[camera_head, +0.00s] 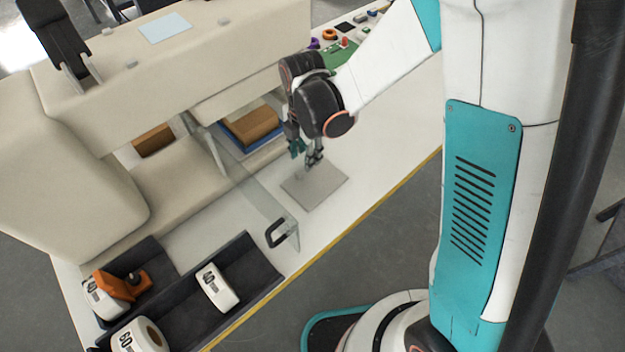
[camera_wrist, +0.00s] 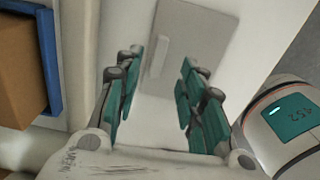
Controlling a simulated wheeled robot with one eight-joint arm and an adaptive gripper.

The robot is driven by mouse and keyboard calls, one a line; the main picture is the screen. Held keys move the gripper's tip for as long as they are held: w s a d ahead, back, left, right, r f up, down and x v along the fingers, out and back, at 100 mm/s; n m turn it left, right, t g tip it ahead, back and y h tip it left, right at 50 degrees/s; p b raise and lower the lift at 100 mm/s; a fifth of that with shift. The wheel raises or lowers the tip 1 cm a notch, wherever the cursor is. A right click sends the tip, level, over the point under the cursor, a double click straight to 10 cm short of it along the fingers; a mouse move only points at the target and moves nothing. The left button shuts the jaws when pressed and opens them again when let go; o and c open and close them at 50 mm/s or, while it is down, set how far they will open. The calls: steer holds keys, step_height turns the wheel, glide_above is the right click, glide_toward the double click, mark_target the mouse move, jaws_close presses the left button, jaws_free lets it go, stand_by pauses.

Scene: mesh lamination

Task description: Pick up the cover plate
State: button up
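The cover plate (camera_head: 322,187) appears to be the flat grey square lying on the white table in the head view. In the wrist view the plate (camera_wrist: 211,32) lies ahead of the fingers and carries a narrow raised grip (camera_wrist: 158,57). My gripper (camera_head: 306,155) is above the far side of the plate, pointing down. In the wrist view its teal-padded fingers (camera_wrist: 160,85) are spread apart with nothing between them, and the raised grip shows beyond the gap, nearer the left finger. The exact height above the plate is hard to tell.
A beige machine (camera_head: 190,55) stands left of the plate, with a clear panel and black handle (camera_head: 278,233) nearby. A brown box in a blue tray (camera_head: 238,142) sits beneath it. A dark tray (camera_head: 262,282) holds tape rolls. Coloured small items lie behind my arm.

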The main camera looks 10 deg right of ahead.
mark_target(315, 179)
steer(key=f+b, duration=0.2)
steer(key=f, duration=0.3)
steer(key=shift+a+f+b, duration=0.1)
steer(key=shift+a+b, duration=0.1)
steer(key=shift+b, duration=0.15)
jaws_close()
